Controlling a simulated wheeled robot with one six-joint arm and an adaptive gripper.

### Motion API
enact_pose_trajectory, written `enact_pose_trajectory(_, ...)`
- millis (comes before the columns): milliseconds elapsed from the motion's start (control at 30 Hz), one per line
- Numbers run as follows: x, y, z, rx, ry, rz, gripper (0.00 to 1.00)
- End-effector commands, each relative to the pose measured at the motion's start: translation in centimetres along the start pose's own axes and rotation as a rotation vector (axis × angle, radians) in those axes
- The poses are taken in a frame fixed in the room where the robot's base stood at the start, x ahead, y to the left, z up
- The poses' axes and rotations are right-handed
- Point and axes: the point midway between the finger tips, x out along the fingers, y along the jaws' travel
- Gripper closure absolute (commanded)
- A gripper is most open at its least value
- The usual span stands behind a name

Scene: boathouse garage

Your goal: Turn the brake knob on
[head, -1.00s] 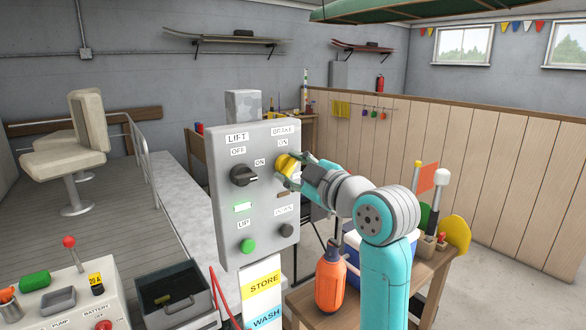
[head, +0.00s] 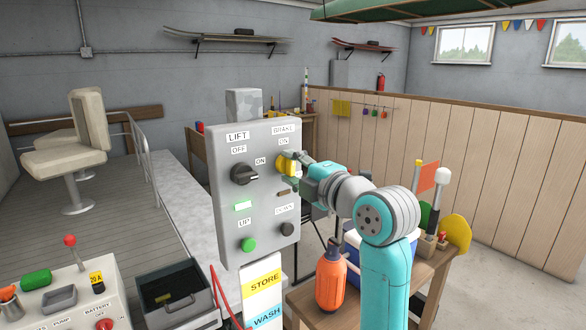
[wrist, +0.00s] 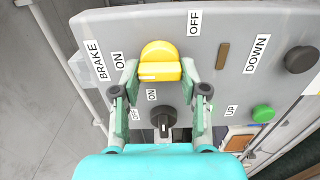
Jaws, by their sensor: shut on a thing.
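The yellow brake knob (head: 282,163) is at the upper right of the grey control panel (head: 225,225), under the BRAKE and ON labels. In the wrist view, the yellow knob (wrist: 160,56) has its grip bar lying across the picture. A white mark near the bar's left end is on the side of the ON label (wrist: 118,61); the OFF label (wrist: 194,23) is above. My gripper (wrist: 160,74) is shut on the bar, one finger at each end. In the head view, my gripper (head: 292,167) hides part of the knob.
The black lift knob (head: 244,175) is left of the brake knob, with a lit green bar (head: 243,206) below. The slot (head: 284,193) under the brake knob is dull brown. Green (head: 248,245) and dark (head: 287,229) buttons are lower. An orange bottle (head: 330,280) stands below my arm.

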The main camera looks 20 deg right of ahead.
Motion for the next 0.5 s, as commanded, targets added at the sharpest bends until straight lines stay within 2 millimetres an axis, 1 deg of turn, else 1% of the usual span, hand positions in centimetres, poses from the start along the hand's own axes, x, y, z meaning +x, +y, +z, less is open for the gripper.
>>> enact_pose_trajectory(500,0.01,-0.20,-0.02,-0.033,0.001,-0.005,0.91)
